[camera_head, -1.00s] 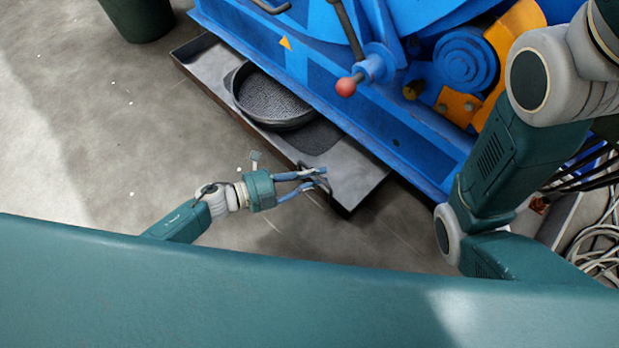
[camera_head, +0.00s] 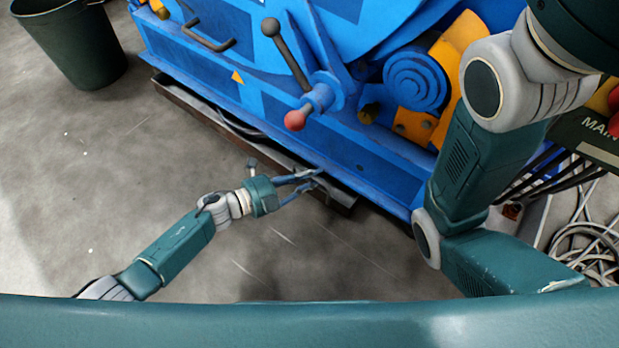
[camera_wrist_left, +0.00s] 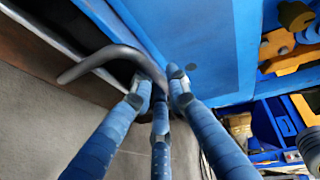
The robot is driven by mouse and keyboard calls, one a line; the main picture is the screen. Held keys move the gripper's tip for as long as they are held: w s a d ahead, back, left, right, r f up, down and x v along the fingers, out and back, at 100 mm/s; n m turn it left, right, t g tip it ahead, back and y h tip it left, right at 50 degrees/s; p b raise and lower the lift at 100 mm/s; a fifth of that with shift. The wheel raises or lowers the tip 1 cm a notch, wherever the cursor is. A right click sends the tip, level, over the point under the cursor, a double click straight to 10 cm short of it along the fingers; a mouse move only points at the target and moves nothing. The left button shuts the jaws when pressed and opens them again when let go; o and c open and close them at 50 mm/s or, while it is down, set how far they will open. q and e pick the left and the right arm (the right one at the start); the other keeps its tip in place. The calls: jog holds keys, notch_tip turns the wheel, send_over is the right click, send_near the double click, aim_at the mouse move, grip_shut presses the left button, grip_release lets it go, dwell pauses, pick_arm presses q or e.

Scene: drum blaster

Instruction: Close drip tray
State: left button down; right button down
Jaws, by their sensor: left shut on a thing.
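The drip tray (camera_head: 195,113) is a long dark metal tray low along the front of the blue machine (camera_head: 385,160). Most of it is under the machine, with only a narrow front strip showing. My left gripper (camera_head: 316,176) is at the tray's front edge near its right end. In the left wrist view, its blue fingers (camera_wrist_left: 165,88) are shut on a curved dark handle (camera_wrist_left: 105,57) of the tray, close against the blue machine. My right arm shows at the right, but its gripper is out of view.
A dark green bin (camera_head: 75,45) stands at the upper left. A lever with a red knob (camera_head: 295,120) sticks out from the machine above the tray. Loose cables (camera_head: 580,225) lie at the right. The concrete floor in front is clear.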

pick_arm(q)
jog(key=shift+w+r, duration=0.15)
jog(key=shift+w, duration=0.15)
jog(key=c, duration=1.9)
grip_release()
jog(key=shift+d, duration=0.15)
jog(key=shift+o, duration=1.1)
jog(key=shift+s, duration=0.1)
jog(key=v, duration=1.1)
jog(key=shift+s+a, duration=0.2)
jog(key=shift+a, duration=0.15)
